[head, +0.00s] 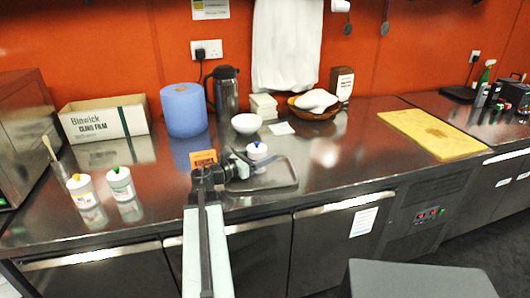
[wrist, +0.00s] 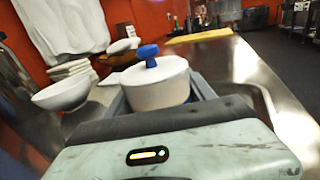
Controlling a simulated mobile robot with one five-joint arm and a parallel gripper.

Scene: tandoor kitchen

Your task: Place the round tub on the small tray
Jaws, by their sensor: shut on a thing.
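The round tub (head: 257,151) is white with a blue knob on its lid. It also shows upright in the wrist view (wrist: 158,90), between the fingers of my gripper (wrist: 156,100). In the head view my gripper (head: 243,165) is shut on the tub from the left, and partly hides it. The small tray (head: 282,185) is a shallow dark metal tray with a raised rim, on the steel counter. The tub appears at the tray's back part, over it; I cannot tell whether it touches the tray. The tray's rim shows at right in the wrist view (wrist: 265,100).
An orange box (head: 203,158) stands just left of the tray, with a white bowl (head: 246,123) behind. A blue roll (head: 184,110), flask (head: 225,90) and basket (head: 318,108) stand farther back. Two white tubs (head: 82,190) are at left. Counter right of the tray is clear.

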